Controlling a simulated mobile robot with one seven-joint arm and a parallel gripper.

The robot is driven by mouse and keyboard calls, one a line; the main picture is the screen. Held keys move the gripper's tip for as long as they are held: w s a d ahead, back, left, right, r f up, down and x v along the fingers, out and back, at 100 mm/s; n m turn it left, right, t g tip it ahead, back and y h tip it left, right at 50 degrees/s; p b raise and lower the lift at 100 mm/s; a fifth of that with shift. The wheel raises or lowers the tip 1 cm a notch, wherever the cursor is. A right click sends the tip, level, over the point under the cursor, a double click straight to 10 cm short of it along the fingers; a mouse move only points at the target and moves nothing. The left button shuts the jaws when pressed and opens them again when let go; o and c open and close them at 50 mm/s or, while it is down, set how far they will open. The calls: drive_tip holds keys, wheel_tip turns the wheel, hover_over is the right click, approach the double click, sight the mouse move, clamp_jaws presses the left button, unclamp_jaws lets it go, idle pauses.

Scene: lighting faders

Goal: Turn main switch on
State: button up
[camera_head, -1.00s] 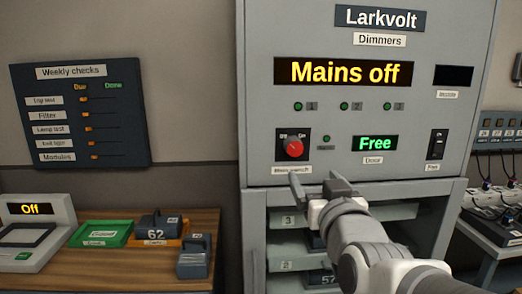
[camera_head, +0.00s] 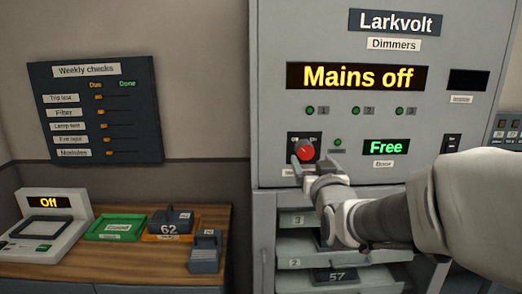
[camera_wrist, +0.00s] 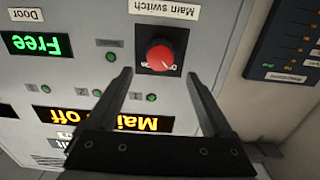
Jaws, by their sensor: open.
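The main switch (camera_head: 306,150) is a red rotary knob on a black plate, low on the left of the grey dimmer cabinet. The display (camera_head: 357,77) above it reads "Mains off". My gripper (camera_head: 310,166) is open and empty just below and in front of the knob in the head view, partly covering the switch label. In the wrist view, which is upside down, the red knob (camera_wrist: 161,57) lies beyond and between the open fingertips (camera_wrist: 158,75). A small gap seems to remain; contact cannot be told. The knob's pointer is hard to read.
A door display (camera_head: 386,147) reads "Free" right of the switch. Below is an open rack with numbered modules (camera_head: 335,274). A wooden bench (camera_head: 120,271) at left carries a tester (camera_head: 45,228), a green tray (camera_head: 115,227) and module blocks. A checks board (camera_head: 97,110) hangs on the wall.

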sight(307, 151)
drive_tip(key=shift+w+p, duration=0.35)
drive_tip(key=shift+w, duration=2.7)
clamp_jaws()
